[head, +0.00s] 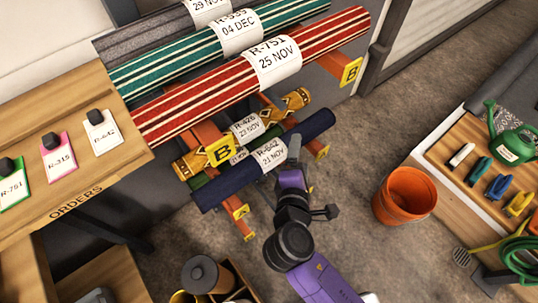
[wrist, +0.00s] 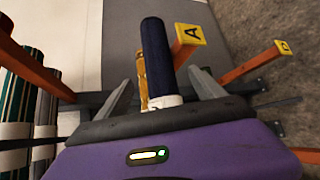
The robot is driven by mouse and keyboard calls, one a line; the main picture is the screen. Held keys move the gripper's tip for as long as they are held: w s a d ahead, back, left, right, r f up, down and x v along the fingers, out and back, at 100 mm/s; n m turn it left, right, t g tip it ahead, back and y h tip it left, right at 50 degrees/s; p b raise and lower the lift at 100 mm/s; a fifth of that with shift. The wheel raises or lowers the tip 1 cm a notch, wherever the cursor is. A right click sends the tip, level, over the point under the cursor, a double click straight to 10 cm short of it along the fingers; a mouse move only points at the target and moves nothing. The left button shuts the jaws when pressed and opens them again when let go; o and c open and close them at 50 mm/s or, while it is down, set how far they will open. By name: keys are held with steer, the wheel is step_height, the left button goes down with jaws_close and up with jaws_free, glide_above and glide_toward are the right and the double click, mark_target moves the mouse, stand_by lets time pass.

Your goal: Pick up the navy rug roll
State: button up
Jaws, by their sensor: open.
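The navy rug roll (head: 225,186) lies on the lower rack arms in the head view, with a white label reading R-642, 21 NOV around its middle. My gripper (head: 294,160) is at the roll's right part, close to the label; in this view its fingers are mostly hidden. In the wrist view the navy roll (wrist: 157,55) runs away from me between the two grey fingers of my gripper (wrist: 161,97). The fingers are spread apart, with a gap on either side of the roll. Contact cannot be told.
A yellow patterned roll (head: 296,100) and a green roll (head: 203,181) lie beside the navy one. A red striped roll (head: 200,100) rests on the arms above. Orange rack arms have yellow end plates (head: 241,211). An orange bucket (head: 405,196) stands on the floor at right.

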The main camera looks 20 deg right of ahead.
steer(key=shift+a+x, duration=0.15)
steer(key=shift+x, duration=1.45)
steer(key=shift+a+x, duration=0.15)
steer(key=shift+x, duration=1.45)
steer(key=shift+w, duration=0.1)
jaws_close()
